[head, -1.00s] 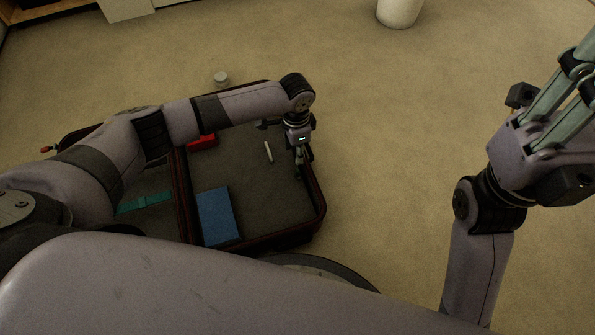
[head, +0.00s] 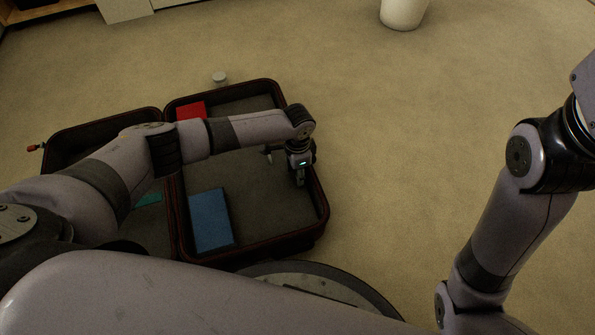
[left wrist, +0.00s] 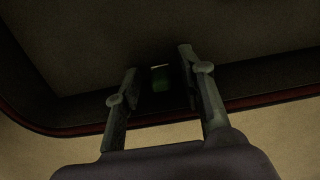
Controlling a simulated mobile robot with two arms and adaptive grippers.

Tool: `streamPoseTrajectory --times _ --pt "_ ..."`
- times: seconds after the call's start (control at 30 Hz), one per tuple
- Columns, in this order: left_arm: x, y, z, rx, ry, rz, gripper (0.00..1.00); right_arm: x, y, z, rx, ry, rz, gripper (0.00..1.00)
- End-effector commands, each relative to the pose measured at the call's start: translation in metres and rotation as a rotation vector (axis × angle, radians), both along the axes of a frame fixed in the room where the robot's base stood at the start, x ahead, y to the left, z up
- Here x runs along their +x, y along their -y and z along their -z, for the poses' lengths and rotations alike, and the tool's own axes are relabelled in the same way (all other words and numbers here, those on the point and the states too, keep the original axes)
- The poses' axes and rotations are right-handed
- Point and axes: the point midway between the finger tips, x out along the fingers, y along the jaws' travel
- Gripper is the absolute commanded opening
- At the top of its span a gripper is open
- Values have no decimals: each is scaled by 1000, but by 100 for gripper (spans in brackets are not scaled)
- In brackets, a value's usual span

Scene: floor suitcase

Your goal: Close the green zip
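An open dark suitcase with a reddish rim (head: 320,194) lies on the floor. My left gripper (head: 300,180) points down just inside its right wall. In the left wrist view the two fingers of my left gripper (left wrist: 158,62) are apart, near the suitcase wall. A small dark green piece (left wrist: 161,78), which looks like the green zip, shows between the fingers beyond their tips. I cannot tell whether they touch it. In the head view I cannot make out this green piece. My right arm shows at the right edge, but its gripper is out of frame.
A blue box (head: 211,219) and a red box (head: 191,110) lie in the right half of the suitcase. A teal item (head: 148,198) lies in the left half, partly behind my left arm. A small pale jar (head: 219,78) stands behind. Carpet to the right is clear.

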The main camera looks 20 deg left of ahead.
Motion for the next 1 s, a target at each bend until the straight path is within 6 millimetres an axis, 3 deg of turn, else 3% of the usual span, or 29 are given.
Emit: streamPoseTrajectory --times 0.1,0.63,1.0 --pt "0 0 0 0 0 0 35 0 0 0 0 0 0 31" --pt "0 0 0 0 0 0 0 0 0 0 0 1 -1 31" --pt "0 0 0 0 0 0 0 0 0 0 0 0 -1 31"
